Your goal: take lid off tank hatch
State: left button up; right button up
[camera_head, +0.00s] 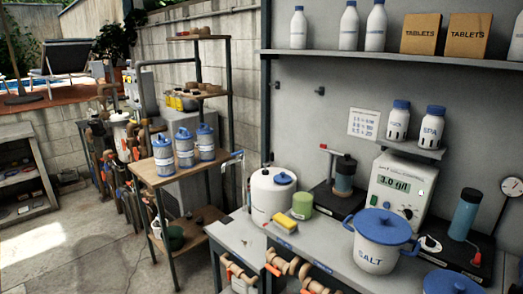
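A round white tank (271,203) stands on the bench in the middle of the view. Whether this is the hatch that the task names, I cannot tell for sure. A white tub marked SALT (372,255) stands on the bench at the right, with a wide blue lid (384,225) on it. Another blue lid (450,283) is cut off by the bottom edge. Neither of my grippers is in view.
A green cup (301,205) and a yellow sponge (284,223) are close to the tank. A white meter (398,187) stands behind the salt tub. Blue-lidded containers (184,147) stand on the left rack. Open floor (60,245) lies at the lower left.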

aim_at(282, 178)
jog(key=i+j+z, duration=0.3)
jog(key=i+j, duration=0.75)
